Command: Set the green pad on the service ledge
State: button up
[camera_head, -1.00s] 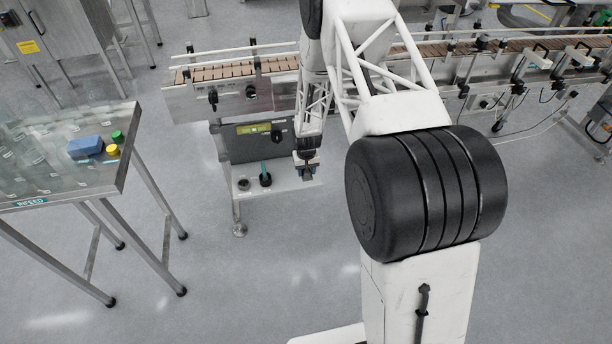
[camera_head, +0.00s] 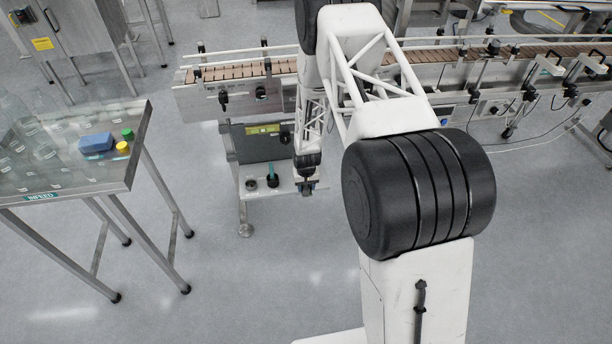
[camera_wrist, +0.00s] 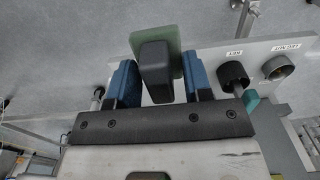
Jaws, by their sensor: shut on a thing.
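In the wrist view my gripper (camera_wrist: 160,85) has its blue fingers on either side of a dark block with the green pad (camera_wrist: 172,38) behind it. The pad is held upright-looking in the picture; its lower part is hidden by the block. The white service ledge (camera_wrist: 215,56) lies behind the fingers, and the pad overlaps its edge and the floor beyond. Contact between pad and ledge cannot be told. In the head view my gripper (camera_head: 307,188) is at the right part of the ledge (camera_head: 285,184); the pad is too small to make out.
Two round holders stand on the ledge: a black one (camera_wrist: 233,76) and a grey one (camera_wrist: 278,68) with labels. A teal-handled item (camera_head: 271,171) stands at the ledge. The conveyor (camera_head: 230,95) runs behind. A table (camera_head: 70,183) with bottles, a blue block and caps stands left.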

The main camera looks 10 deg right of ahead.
jog(key=a+f, duration=0.1)
jog(key=s+f, duration=0.1)
jog(key=s+a+f, duration=0.1)
jog(key=shift+a+f, duration=0.3)
jog(key=shift+f, duration=0.1)
jog(key=shift+w, duration=0.1)
send_over(292, 180)
jog(key=shift+d+f, duration=0.1)
jog(key=shift+f, duration=0.65)
jog(key=shift+s+f, duration=0.15)
jog(key=shift+s, duration=0.05)
jog(key=shift+f, duration=1.6)
jog(key=shift+f, duration=0.15)
jog(key=o, duration=0.8)
jog(key=shift+o, duration=0.2)
